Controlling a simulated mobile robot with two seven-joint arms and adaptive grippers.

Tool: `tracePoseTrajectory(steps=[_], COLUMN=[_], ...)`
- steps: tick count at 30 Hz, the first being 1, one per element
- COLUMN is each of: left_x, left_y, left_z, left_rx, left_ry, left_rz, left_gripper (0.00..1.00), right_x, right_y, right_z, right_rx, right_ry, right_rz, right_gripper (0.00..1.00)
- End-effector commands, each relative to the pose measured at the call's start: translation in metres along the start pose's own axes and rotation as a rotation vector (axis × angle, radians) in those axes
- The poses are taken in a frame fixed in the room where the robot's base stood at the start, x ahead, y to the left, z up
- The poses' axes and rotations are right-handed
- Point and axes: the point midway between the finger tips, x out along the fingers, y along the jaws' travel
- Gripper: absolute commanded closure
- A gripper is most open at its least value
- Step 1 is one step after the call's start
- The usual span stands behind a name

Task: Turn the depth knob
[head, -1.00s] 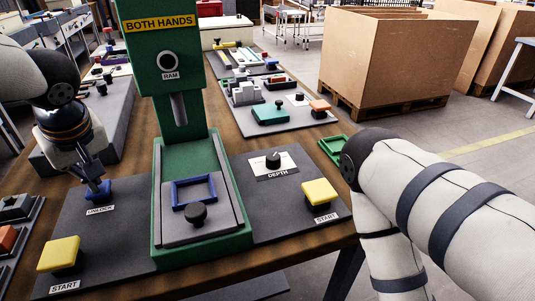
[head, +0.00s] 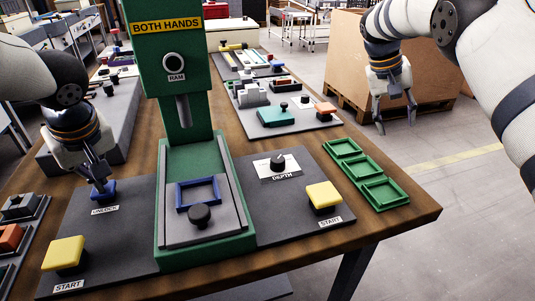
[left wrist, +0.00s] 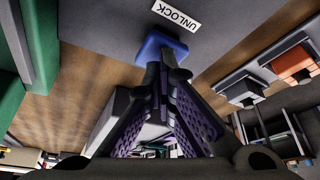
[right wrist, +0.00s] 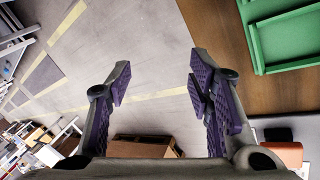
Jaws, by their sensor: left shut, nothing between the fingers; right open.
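The depth knob (head: 278,161) is a black knob on a white plate marked DEPTH, on the dark panel right of the green press (head: 207,190). My left gripper (head: 101,186) is shut and empty, its tips at the blue unlock button (head: 103,194). In the left wrist view the shut fingertips (left wrist: 168,62) meet or nearly meet the blue button (left wrist: 160,45); I cannot tell whether they press it. My right gripper (head: 396,118) is open and empty, raised beyond the table's right edge, well away from the knob. It also shows open in the right wrist view (right wrist: 158,80).
Yellow START buttons stand at the left (head: 64,253) and right (head: 323,195) of the press. A green three-part tray (head: 362,173) lies near the table's right edge. A blue square frame (head: 197,194) and a black knob (head: 199,215) are on the press bed. Cardboard boxes (head: 345,60) stand behind.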

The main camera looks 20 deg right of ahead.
Motion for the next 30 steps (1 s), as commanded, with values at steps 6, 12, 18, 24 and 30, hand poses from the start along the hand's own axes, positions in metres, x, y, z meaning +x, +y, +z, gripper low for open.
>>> tracePoseTrajectory(steps=[6, 12, 18, 24, 30], left_x=[0.002, 0.002, 0.002, 0.002, 0.002], left_y=[-0.001, -0.001, -0.001, 0.000, 0.000], left_z=[0.002, 0.002, 0.002, 0.002, 0.002], left_rx=[0.000, 0.001, 0.001, 0.001, 0.001], left_ry=[-0.004, -0.004, -0.005, -0.005, -0.005], left_rz=[-0.003, -0.003, -0.003, -0.003, -0.002], left_gripper=[1.00, 1.00, 1.00, 1.00, 1.00], right_x=[-0.132, -0.179, -0.154, -0.106, -0.077], right_y=[-0.151, -0.202, -0.216, -0.234, -0.244], right_z=[0.064, 0.113, 0.123, 0.129, 0.132], right_rx=[0.054, 0.069, 0.070, 0.071, 0.071], right_ry=[-0.053, -0.133, -0.148, -0.147, -0.143], right_rz=[-0.270, -0.345, -0.348, -0.348, -0.349], right_gripper=[0.53, 0.53, 0.53, 0.53, 0.53])
